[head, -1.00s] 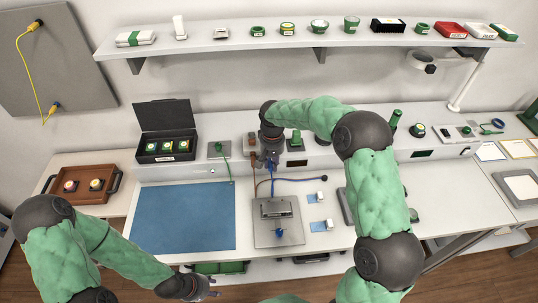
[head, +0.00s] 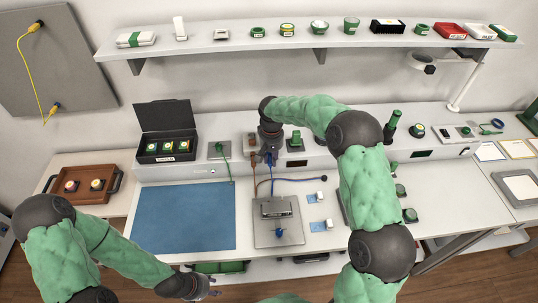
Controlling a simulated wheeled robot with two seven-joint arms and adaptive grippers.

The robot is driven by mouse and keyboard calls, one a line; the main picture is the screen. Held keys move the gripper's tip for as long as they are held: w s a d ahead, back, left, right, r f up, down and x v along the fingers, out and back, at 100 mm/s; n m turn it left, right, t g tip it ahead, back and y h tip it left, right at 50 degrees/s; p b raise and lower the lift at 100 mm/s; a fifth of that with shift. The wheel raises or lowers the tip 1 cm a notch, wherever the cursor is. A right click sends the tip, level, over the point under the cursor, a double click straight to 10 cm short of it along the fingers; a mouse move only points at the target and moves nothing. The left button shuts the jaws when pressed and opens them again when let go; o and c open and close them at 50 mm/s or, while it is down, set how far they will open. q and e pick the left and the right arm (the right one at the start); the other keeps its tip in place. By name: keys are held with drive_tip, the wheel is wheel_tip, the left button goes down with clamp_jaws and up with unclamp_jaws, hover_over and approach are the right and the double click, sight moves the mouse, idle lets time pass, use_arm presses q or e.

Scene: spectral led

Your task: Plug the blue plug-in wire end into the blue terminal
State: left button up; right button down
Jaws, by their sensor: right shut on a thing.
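My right gripper (head: 269,158) is at the raised back ledge of the bench, pointing down. It is shut on the blue plug-in wire end, which is mostly hidden between the fingers. The blue terminal cannot be made out; the gripper and wrist cover that part of the ledge. Whether the plug touches a terminal cannot be told. My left gripper (head: 208,284) is low at the front edge of the bench, away from the wire; its fingers are too small to read.
A brown-red wire and terminal (head: 253,146) stand just left of my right gripper, and a green one (head: 220,148) further left. A grey plate with a device (head: 264,237) lies in front. The blue mat (head: 185,215) is clear.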

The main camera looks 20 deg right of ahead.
drive_tip(key=shift+w, duration=0.1)
drive_tip(key=c, duration=1)
unclamp_jaws()
drive_tip(key=shift+r, duration=0.1)
wheel_tip(320, 180, up, 12)
drive_tip(key=shift+f, duration=0.1)
